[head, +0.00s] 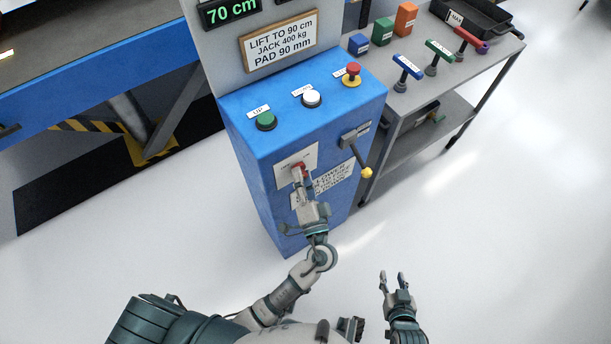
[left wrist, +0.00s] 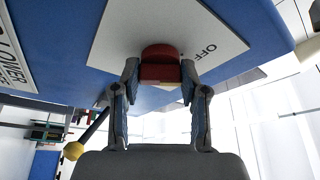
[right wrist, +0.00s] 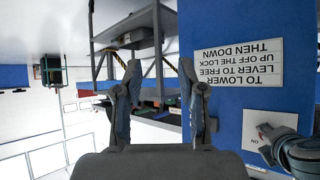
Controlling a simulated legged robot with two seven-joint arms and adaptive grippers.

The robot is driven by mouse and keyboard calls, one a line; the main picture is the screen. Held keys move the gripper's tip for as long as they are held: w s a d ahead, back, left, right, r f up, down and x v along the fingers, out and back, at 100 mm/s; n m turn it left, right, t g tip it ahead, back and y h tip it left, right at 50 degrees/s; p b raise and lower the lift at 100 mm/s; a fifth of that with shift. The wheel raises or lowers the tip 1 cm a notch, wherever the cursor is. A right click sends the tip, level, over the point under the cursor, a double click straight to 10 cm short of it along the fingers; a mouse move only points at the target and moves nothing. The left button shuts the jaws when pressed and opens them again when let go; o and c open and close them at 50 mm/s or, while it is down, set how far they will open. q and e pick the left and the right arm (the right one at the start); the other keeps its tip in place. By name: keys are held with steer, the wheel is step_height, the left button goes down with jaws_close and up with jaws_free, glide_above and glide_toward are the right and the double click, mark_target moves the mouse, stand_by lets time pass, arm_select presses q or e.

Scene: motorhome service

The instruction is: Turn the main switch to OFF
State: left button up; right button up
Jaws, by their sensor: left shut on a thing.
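The main switch is a red knob (left wrist: 160,66) on a white plate (head: 284,169) on the front of the blue control cabinet (head: 252,167). In the left wrist view the word OFF (left wrist: 211,48) shows on the plate, to the right of the knob. My left gripper (head: 301,178) is shut on the red knob, one finger on each side of it. Its hand covers part of the plate in the head view. My right gripper (head: 394,279) is open and empty, in the air to the right of the cabinet; its fingers show apart in the right wrist view (right wrist: 162,90).
The cabinet top has a green button (head: 265,120), a white button (head: 311,98) and a red mushroom button (head: 353,72). A lever with a yellow knob (head: 367,172) sticks out right of the switch. A grey cart (head: 455,75) with T-handled tools stands at the right. The floor in front is clear.

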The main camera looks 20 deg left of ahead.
arm_select(q)
steer(key=shift+f+n+y+b, duration=0.3)
steer(key=shift+n+b, duration=0.5)
steer(key=shift+b, duration=0.4)
steer(key=shift+f+n+y+b, duration=0.2)
steer(key=shift+n+y+b, duration=0.1)
steer(key=shift+n+b, duration=0.7)
arm_select(e)
steer(key=w+a+r+t+y, duration=0.1)
steer(key=w+r+t, duration=0.1)
steer(key=r+t, duration=0.3)
steer(key=w+a+r+t+y, duration=0.1)
steer(key=w+a+r+t, duration=0.1)
steer(key=r+t, duration=0.3)
steer(key=shift+w+r+y, duration=0.35)
steer(key=shift+r+y, duration=0.05)
steer(key=shift+r, duration=0.65)
arm_select(q)
steer(key=o, duration=1.1)
steer(key=shift+w, duration=0.1)
steer(key=shift+o, duration=0.2)
steer(key=shift+r, duration=0.1)
arm_select(e)
steer(key=shift+w+f, duration=0.1)
steer(key=shift+w, duration=0.05)
arm_select(q)
steer(key=shift+d+r, duration=0.1)
